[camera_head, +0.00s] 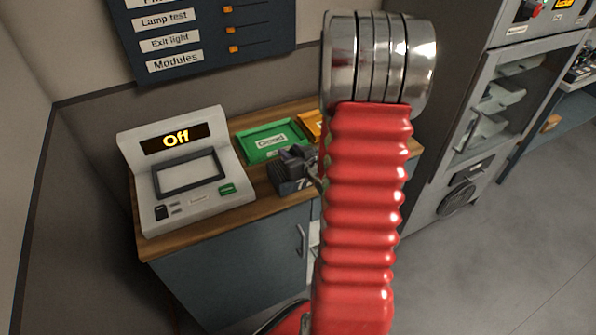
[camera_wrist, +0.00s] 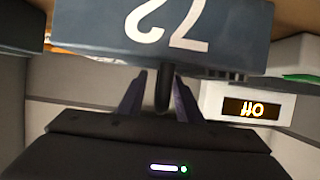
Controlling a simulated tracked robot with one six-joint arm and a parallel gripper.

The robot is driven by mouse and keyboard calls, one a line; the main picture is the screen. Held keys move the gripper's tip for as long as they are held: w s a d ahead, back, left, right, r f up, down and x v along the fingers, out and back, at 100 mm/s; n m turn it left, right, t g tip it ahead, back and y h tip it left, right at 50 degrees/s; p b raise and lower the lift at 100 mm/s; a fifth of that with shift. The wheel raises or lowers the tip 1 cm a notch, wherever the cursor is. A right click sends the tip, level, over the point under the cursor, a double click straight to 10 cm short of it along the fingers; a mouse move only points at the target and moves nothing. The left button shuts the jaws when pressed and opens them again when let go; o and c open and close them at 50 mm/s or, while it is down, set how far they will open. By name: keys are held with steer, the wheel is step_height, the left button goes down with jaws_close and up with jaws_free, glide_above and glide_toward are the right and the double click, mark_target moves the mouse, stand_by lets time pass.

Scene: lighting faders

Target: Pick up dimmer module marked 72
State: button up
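The dimmer module marked 72 (camera_head: 290,187) is a dark blue-grey block near the front edge of the wooden counter, right of the console. My gripper (camera_wrist: 160,82) has one finger on each side of this handle, with narrow gaps showing. It looks open around the handle. In the head view the gripper is mostly hidden behind my arm.
A green tray (camera_head: 270,140) and an orange tray (camera_head: 312,124) stand behind the module. A grey console (camera_head: 190,205) reading Off stands left on the counter (camera_head: 200,228). A switch panel (camera_head: 205,40) hangs above. A tall cabinet (camera_head: 450,130) rises at the right.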

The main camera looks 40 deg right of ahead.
jaws_close()
stand_by(0.8)
stand_by(0.5)
